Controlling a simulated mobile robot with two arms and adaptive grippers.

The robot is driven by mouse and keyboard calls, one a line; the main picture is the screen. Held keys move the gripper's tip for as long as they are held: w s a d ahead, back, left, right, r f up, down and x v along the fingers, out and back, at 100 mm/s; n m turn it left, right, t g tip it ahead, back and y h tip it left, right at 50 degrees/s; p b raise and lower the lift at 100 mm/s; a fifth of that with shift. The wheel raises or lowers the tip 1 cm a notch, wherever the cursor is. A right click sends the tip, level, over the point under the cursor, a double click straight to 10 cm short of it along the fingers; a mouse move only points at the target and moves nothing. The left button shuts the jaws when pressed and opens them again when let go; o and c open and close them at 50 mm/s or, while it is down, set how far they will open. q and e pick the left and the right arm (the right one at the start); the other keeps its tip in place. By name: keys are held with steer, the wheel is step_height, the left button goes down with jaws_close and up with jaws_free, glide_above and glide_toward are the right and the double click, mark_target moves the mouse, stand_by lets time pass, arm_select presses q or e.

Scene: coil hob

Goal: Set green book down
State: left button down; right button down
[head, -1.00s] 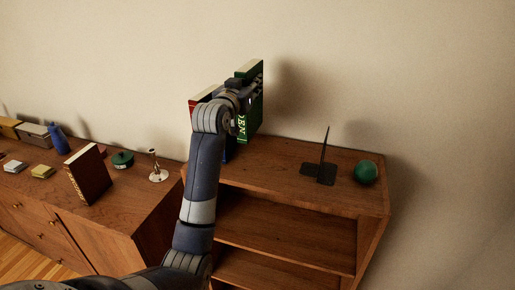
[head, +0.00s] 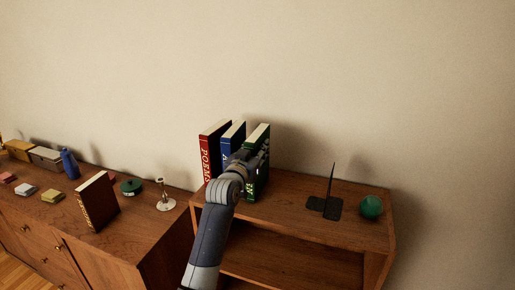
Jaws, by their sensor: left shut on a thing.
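The green book (head: 262,141) stands upright at the right end of a row on top of the wooden shelf unit. A blue book (head: 233,133) and a red book (head: 206,148) stand to its left. My left gripper (head: 258,165) is shut on the green book from the front. The gripper and wrist hide much of its spine and part of the blue book. I cannot tell whether the green book's bottom touches the shelf top. My right gripper is not in view.
A black bookend (head: 329,200) and a green ball (head: 371,207) are on the shelf top (head: 293,211) to the right, with clear room before them. On the lower cabinet at left stand a dark brown book (head: 97,202) and a candlestick (head: 164,197).

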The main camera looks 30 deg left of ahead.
arm_select(q)
steer(key=c, duration=1.2)
jaws_free()
steer(key=shift+f, duration=0.1)
steer(key=shift+c, duration=0.2)
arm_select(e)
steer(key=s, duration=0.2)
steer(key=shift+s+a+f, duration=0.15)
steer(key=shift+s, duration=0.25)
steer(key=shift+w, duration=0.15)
arm_select(q)
steer(key=shift+s+d, duration=0.1)
steer(key=shift+s, duration=0.25)
steer(key=b+v, duration=0.3)
steer(key=v, duration=0.8)
steer(key=shift+s, duration=0.15)
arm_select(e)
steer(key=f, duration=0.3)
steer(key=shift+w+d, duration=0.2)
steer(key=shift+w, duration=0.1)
